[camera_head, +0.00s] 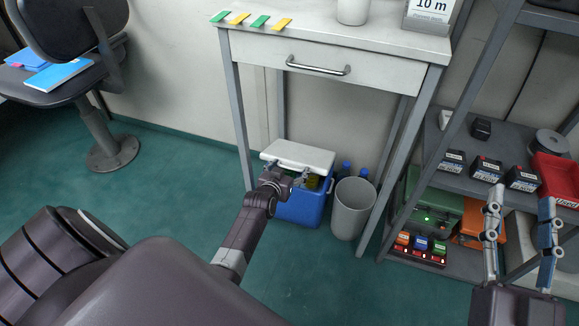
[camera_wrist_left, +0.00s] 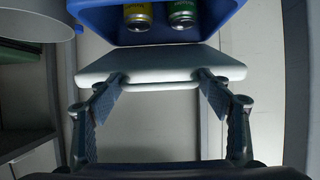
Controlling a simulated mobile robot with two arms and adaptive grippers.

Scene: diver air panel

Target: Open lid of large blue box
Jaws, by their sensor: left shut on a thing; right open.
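The large blue box (camera_head: 300,210) stands on the floor under the drawer table. Its white lid (camera_head: 298,156) is raised, leaving the inside partly in view. A yellow can (camera_wrist_left: 138,14) and a green can (camera_wrist_left: 184,14) show inside the blue box (camera_wrist_left: 222,12). My left gripper (camera_head: 288,180) is at the box, and its fingers are shut on the white lid (camera_wrist_left: 160,62) near its edge. The arm hides part of the box in the head view. My right gripper (camera_head: 521,198) is open and empty, in front of the shelf at right.
A grey bin (camera_head: 351,212) stands close to the right of the box, with blue-capped bottles (camera_head: 346,168) behind it. The table (camera_head: 400,78) with a drawer is above. A shelf (camera_head: 440,150) with boxes is at right. Open green floor lies left.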

